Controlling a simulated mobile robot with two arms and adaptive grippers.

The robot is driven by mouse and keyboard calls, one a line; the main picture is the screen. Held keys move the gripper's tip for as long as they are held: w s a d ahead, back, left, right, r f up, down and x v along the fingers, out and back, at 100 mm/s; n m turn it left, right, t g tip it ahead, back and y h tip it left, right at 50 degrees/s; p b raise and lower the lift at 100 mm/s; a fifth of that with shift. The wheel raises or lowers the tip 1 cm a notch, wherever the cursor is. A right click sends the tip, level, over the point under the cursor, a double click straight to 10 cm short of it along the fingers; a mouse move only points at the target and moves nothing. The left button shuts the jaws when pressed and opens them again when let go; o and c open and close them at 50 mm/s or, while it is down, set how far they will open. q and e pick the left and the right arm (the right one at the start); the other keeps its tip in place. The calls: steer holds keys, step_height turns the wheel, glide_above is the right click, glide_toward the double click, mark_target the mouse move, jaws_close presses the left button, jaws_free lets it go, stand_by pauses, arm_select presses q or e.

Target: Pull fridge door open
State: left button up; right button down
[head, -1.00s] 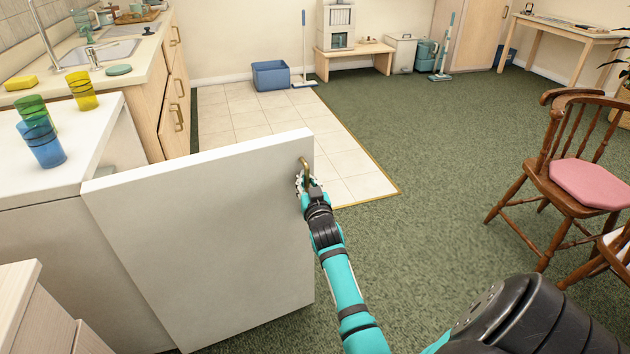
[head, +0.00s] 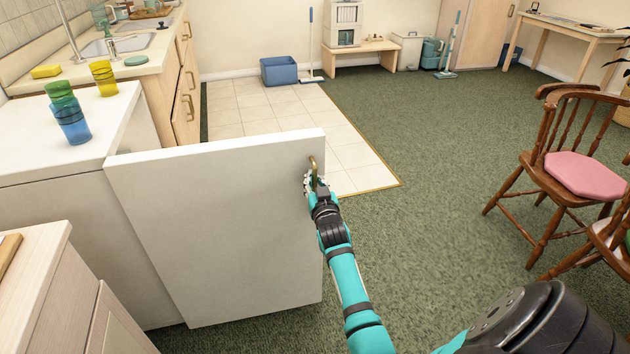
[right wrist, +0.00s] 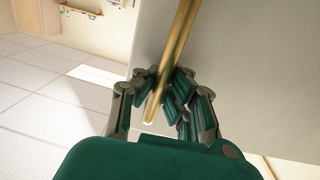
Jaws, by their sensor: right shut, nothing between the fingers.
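The white fridge (head: 35,245) stands at the left with its door (head: 215,230) swung wide, sticking out to the right roughly square to the body. The door's outer face is toward me, and the fridge inside is hidden behind it. A brass bar handle (head: 313,170) is near the door's free edge. My right gripper (head: 312,182) is at this handle. In the right wrist view its fingers (right wrist: 172,95) are curled in close by the handle bar (right wrist: 172,60), with no firm clamp on it visible. My left gripper is out of view.
Stacked green and blue cups (head: 70,115) and a yellow cup (head: 103,78) stand on the fridge top. A light wood cabinet (head: 60,300) is close at lower left. Wooden chairs (head: 570,150) stand at right. Green carpet (head: 420,200) between door and chairs is clear.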

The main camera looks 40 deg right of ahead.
steer(key=c, duration=1.6)
jaws_free()
steer(key=shift+s+a, duration=0.2)
steer(key=shift+s, duration=0.15)
steer(key=v, duration=1.1)
steer(key=shift+s, duration=0.1)
